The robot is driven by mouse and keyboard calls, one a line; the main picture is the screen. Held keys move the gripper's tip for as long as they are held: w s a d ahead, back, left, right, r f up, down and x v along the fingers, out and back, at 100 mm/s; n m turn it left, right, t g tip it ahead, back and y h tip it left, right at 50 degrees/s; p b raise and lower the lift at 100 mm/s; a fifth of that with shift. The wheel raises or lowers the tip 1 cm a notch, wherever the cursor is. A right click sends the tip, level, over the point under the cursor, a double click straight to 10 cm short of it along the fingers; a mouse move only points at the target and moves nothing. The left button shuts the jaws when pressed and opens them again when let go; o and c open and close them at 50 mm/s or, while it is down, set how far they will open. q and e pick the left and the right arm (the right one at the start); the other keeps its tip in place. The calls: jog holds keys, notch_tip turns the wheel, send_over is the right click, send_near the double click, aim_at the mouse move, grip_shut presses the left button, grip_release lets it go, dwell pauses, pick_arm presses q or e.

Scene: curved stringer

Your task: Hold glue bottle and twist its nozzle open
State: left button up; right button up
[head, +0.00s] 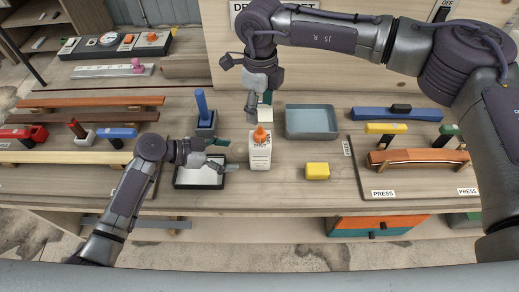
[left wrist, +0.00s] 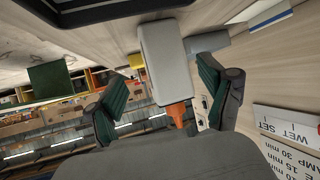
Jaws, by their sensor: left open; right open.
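The white glue bottle (head: 260,156) stands upright on the bench, with its orange nozzle (head: 260,133) on top. My left gripper (head: 230,156) is open just left of the bottle, its fingers pointing at it. In the left wrist view the bottle (left wrist: 164,62) and nozzle (left wrist: 177,113) appear between the open green-padded fingers of the left gripper (left wrist: 160,78). Contact is not visible. My right gripper (head: 254,108) is above the nozzle, pointing down; its fingers are partly hidden, and it appears apart from the nozzle.
A black-rimmed tray (head: 200,184) lies under my left gripper. A blue-handled tool in a holder (head: 205,119) stands behind it. A grey bin (head: 312,121) and yellow block (head: 317,171) are right of the bottle. The bench front by the bottle is clear.

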aim_at(257, 156)
pick_arm(q)
jog(key=x, duration=0.9)
jog(key=shift+w+d+f, duration=0.15)
jog(key=shift+d, duration=0.2)
jog(key=c, duration=0.9)
